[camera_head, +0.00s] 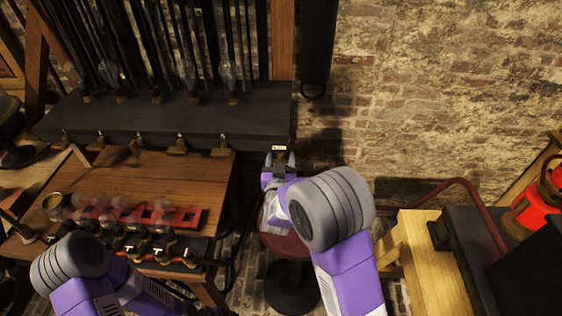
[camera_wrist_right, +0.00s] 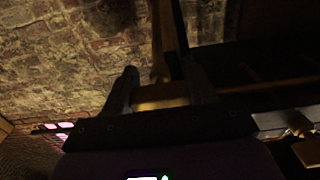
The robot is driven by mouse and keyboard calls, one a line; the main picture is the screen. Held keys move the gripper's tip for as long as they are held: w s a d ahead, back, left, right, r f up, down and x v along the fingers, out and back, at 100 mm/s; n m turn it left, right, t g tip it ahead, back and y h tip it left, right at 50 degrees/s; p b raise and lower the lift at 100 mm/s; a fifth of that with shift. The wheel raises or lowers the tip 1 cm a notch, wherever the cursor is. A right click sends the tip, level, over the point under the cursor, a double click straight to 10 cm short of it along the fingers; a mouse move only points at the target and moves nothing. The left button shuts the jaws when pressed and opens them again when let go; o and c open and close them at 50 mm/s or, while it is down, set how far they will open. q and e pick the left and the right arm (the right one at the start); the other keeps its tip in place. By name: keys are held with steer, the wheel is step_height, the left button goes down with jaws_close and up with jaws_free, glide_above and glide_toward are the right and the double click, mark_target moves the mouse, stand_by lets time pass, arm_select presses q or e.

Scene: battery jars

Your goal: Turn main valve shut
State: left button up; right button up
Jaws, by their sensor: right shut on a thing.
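My right gripper (camera_head: 279,160) is at the right end of the dark bench, with its two fingers on either side of a small brass valve (camera_head: 280,156). A small white label shows just above this valve. In the right wrist view my fingers (camera_wrist_right: 162,92) are shut on a brass piece (camera_wrist_right: 160,103), which lies between them; that view is dark. Whether this is the main valve cannot be read from the label, and how far it is turned is unclear. My left arm enters at the lower left; its gripper is not in view.
Several similar brass valves, one of them here (camera_head: 221,150), line the front edge of the dark bench (camera_head: 190,122). Glass jars and a red rack (camera_head: 187,217) stand on the wooden table at left. A round stool (camera_head: 291,287) is below my right arm. A red lantern (camera_head: 540,205) is at right.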

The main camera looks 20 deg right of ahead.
steer(key=o, duration=1)
steer(key=shift+o, duration=0.2)
steer(key=v, duration=0.7)
steer(key=shift+s, duration=0.3)
steer(key=shift+a, duration=0.1)
